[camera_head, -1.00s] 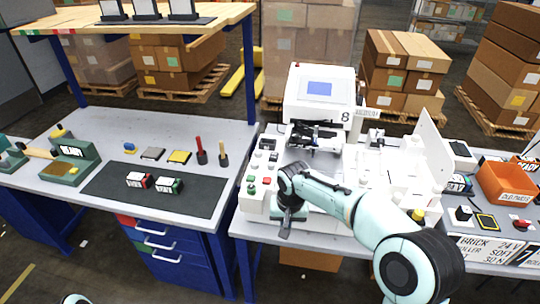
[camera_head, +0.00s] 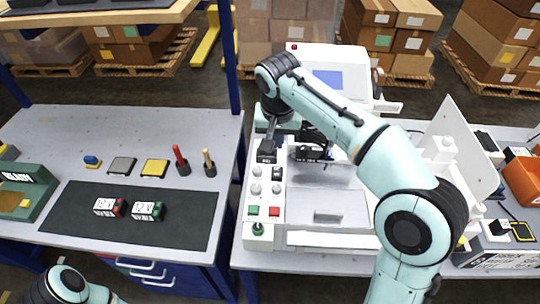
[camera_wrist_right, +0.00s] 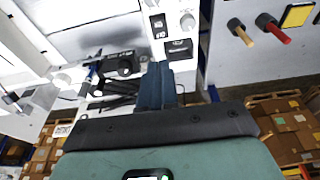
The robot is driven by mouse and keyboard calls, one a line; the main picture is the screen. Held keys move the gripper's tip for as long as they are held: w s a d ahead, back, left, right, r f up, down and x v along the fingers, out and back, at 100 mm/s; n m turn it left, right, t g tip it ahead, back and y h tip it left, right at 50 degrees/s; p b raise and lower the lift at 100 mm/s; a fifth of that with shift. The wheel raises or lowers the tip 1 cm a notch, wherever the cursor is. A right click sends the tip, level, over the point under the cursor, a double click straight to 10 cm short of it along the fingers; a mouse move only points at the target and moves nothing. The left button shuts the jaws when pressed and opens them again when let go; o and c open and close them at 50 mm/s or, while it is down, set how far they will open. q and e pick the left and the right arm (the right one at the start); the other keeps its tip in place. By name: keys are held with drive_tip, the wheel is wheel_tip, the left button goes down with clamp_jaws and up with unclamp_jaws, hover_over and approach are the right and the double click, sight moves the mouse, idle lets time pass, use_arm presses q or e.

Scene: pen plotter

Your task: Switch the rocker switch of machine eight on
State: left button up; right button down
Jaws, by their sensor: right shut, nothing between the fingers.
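Machine eight (camera_head: 335,75) is the white machine with a blue screen; my right arm covers part of its front. Its control panel (camera_head: 262,205) runs down its left side with knobs, a green and a red button, and black switch parts. A wider black part (camera_head: 266,156) lies close to the fingertips and shows in the wrist view (camera_wrist_right: 180,48). I cannot tell the rocker's position. My right gripper (camera_head: 270,140) is shut and empty, pointing down at the panel's far end (camera_wrist_right: 155,68).
A grey table with a black mat (camera_head: 85,215) and small blocks stands left. Red (camera_head: 181,160) and wooden-handled (camera_head: 209,163) tools stand near its right edge. A white upright plate (camera_head: 465,150) stands to the right of the machine.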

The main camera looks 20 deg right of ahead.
sight(277, 175)
use_arm(q)
drive_tip(key=shift+s, duration=0.2)
use_arm(e)
drive_tip(key=shift+s, duration=0.3)
drive_tip(key=x, duration=0.4)
drive_tip(key=b+x, duration=0.1)
drive_tip(key=x, duration=0.7)
drive_tip(key=shift+s+a+f+b, duration=0.2)
drive_tip(key=shift+s+f+b, duration=0.1)
drive_tip(key=shift+f+b, duration=0.1)
use_arm(q)
drive_tip(key=shift+s+f, duration=0.5)
drive_tip(key=shift+f, duration=0.15)
drive_tip(key=shift+s+f, duration=0.45)
drive_tip(key=shift+f, duration=0.2)
use_arm(e)
drive_tip(key=shift+s+f, duration=0.1)
drive_tip(key=shift+f, duration=0.45)
